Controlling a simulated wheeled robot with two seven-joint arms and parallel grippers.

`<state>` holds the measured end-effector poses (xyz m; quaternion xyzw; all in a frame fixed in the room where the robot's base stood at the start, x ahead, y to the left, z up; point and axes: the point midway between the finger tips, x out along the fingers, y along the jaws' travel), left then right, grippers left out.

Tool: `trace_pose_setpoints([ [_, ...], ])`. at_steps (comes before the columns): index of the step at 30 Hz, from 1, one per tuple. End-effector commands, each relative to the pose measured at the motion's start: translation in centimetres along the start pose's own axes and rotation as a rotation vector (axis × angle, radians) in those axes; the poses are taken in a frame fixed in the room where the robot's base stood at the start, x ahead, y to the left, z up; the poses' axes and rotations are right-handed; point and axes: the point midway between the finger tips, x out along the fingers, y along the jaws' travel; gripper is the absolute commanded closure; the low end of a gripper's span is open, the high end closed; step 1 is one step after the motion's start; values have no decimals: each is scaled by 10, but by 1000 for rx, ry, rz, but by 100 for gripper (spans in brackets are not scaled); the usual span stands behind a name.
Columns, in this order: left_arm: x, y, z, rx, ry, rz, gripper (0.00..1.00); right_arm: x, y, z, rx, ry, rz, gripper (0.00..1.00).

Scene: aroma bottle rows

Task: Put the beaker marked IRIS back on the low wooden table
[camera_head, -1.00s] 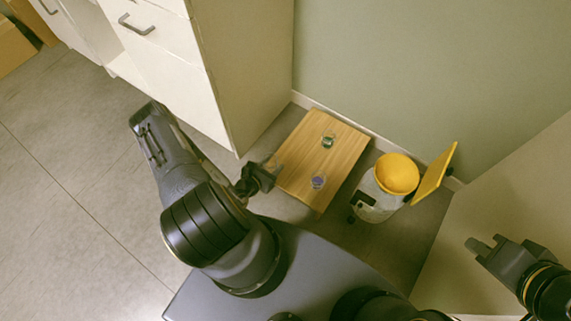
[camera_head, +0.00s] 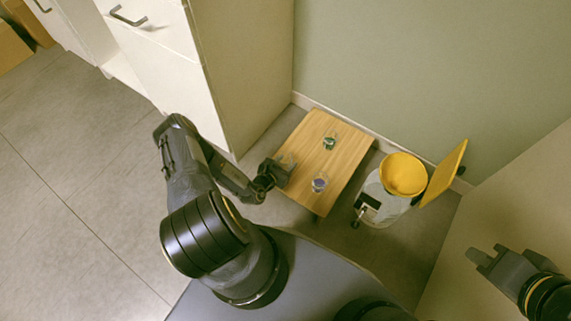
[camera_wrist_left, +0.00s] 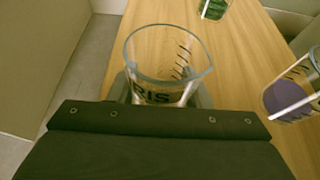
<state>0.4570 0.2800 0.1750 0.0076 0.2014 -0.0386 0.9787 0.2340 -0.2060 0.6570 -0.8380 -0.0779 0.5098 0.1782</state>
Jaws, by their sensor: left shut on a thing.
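The clear glass beaker (camera_wrist_left: 165,60) shows upright in the left wrist view, with the letters "RIS" readable and graduation marks on its side. My left gripper (camera_wrist_left: 160,92) is shut on this beaker, with a finger on each side of it. In the head view my left gripper (camera_head: 275,174) is at the left edge of the low wooden table (camera_head: 322,178), and the beaker there is faint. The beaker is over the table's edge area; I cannot tell if its base touches the wood. My right gripper (camera_head: 490,257) is empty at the right, its fingers apart.
A beaker with green contents (camera_head: 329,142) and one with purple contents (camera_head: 319,184) stand on the table. A bin with a yellow funnel-like top (camera_head: 403,175) and raised yellow lid (camera_head: 443,173) stands right of it. A white cabinet (camera_head: 240,70) stands to the left.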

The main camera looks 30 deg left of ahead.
Motion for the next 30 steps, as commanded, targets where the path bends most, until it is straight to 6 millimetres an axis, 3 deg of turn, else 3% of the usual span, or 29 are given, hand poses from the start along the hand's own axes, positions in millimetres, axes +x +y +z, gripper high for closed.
trace_pose_setpoints([
  [7, 1, 0, -2, 1, -1, 0, 80, 1, 1, 1, 0, 1, 0, 100],
  [8, 1, 0, -2, 1, -1, 0, 55, 1, 1, 1, 0, 0, 0, 100],
  [13, 1, 0, -2, 1, -1, 0, 34, 1, 0, 0, 0, 0, 0, 100],
  [23, -1, 0, 3, 1, -1, 0, 34, -2, -1, -1, 0, 0, 0, 100],
  [30, -42, 0, 5, 0, 2, 1, 34, -19, -8, -10, 0, 0, 0, 100],
])
